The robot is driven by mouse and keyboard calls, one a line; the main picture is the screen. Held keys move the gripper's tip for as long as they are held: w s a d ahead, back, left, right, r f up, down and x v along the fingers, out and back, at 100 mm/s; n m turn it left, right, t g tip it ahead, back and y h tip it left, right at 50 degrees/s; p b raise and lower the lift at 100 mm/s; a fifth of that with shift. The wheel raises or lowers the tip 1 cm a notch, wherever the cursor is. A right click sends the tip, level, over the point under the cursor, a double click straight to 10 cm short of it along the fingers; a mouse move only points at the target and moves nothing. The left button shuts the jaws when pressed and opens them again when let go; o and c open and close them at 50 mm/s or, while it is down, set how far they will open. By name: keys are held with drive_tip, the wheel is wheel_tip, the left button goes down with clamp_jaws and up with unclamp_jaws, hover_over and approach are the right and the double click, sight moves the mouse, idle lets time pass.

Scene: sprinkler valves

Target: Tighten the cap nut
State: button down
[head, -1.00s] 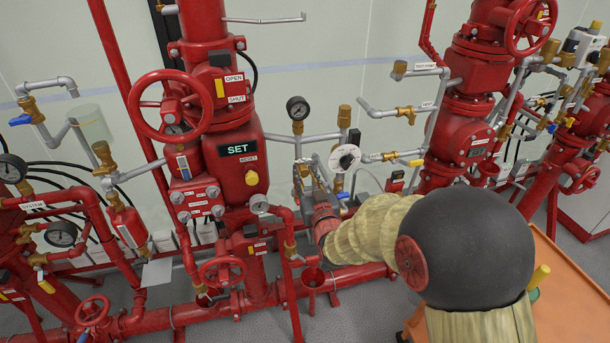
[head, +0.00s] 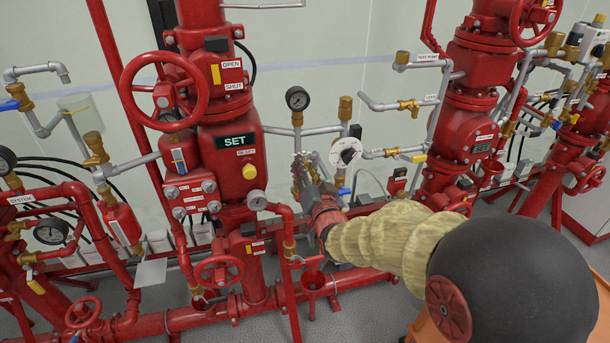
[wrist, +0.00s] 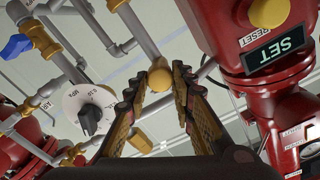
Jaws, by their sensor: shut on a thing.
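The cap nut (wrist: 159,79) is a small rounded brass piece at the end of a grey pipe, seen in the middle of the wrist view. My gripper (wrist: 158,88) has its two dark, ridged fingers on either side of it and is shut on it. In the head view my gripper (head: 303,170) reaches in among the pipes right of the red SET valve body. There the cap nut cannot be made out behind the fingers.
The red SET valve (head: 236,140) stands left of my gripper. A white round dial with a black knob (head: 346,153) is close on the right, also seen in the wrist view (wrist: 90,112). A pressure gauge (head: 297,98) stands above.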

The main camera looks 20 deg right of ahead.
drive_tip(key=shift+m+b, duration=0.8)
drive_tip(key=shift+m, duration=0.4)
drive_tip(key=c, duration=1.5)
unclamp_jaws()
drive_tip(key=shift+s, duration=0.1)
drive_tip(key=s, duration=1.1)
drive_tip(key=shift+s, duration=0.4)
